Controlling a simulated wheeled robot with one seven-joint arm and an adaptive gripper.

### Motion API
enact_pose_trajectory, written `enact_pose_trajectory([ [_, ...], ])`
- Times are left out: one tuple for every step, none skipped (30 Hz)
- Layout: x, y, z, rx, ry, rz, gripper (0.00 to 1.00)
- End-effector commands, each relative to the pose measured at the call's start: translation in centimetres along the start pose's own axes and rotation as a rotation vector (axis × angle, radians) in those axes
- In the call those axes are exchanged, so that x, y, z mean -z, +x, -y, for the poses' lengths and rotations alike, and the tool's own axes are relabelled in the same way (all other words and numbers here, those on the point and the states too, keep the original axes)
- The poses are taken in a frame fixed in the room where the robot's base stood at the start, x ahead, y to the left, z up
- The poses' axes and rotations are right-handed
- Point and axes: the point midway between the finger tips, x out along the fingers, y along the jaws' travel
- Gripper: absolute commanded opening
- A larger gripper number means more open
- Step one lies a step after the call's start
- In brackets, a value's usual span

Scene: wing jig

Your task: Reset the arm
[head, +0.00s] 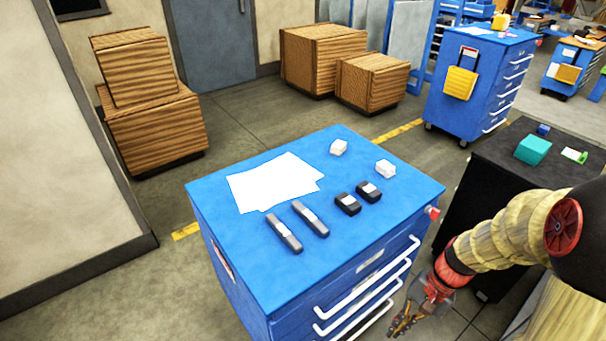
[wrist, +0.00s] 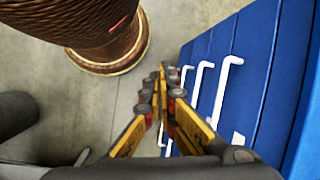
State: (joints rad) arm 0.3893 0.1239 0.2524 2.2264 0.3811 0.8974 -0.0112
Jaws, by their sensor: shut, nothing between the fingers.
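My gripper (head: 404,322) hangs low in the head view, in front of the blue drawer cabinet (head: 250,298) and to the right of its white handles. In the wrist view my gripper (wrist: 162,75) points down toward the floor, its yellow fingers together and empty. The cabinet's blue drawer fronts (wrist: 262,60) and white handles (wrist: 228,62) fill the right of that view, close beside the fingers. I cannot tell whether the fingers touch a handle. My arm reaches in from the right of the head view, bent downward.
The cabinet top holds white papers (head: 272,183), two white blocks (head: 385,168), two black boxes (head: 348,204) and two dark grey bars (head: 284,234). A black table (head: 490,185) with a teal block (head: 532,150) stands at right. Wooden crates (head: 156,128) stand behind. Floor is clear left.

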Motion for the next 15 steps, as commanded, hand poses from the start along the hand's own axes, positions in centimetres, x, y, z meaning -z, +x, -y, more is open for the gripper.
enact_pose_trajectory([
  [-0.9,-1.6,0.2,-0.026,-0.053,-0.041,0.00],
  [-1.4,-2.4,0.2,-0.043,-0.084,-0.063,0.00],
  [-2.0,-3.5,0.1,-0.066,-0.123,-0.093,0.00],
  [-2.5,-4.2,0.1,-0.082,-0.152,-0.116,0.00],
  [-3.0,-5.0,0.1,-0.098,-0.181,-0.140,0.00],
  [-3.6,-6.0,0.1,-0.118,-0.217,-0.171,0.00],
  [-4.1,-6.8,0.1,-0.132,-0.245,-0.195,0.00],
  [-4.5,-7.5,0.1,-0.146,-0.272,-0.220,0.00],
  [-5.2,-8.5,0.2,-0.163,-0.307,-0.253,0.00],
  [-5.7,-9.2,0.2,-0.175,-0.332,-0.278,0.00],
  [-6.1,-9.9,0.3,-0.187,-0.357,-0.303,0.00],
  [-6.8,-10.8,0.4,-0.200,-0.391,-0.338,0.00],
  [-7.3,-11.5,0.4,-0.209,-0.414,-0.364,0.00],
  [-7.8,-12.2,0.5,-0.218,-0.438,-0.391,0.00],
  [-8.4,-13.1,0.7,-0.226,-0.468,-0.426,0.00],
])
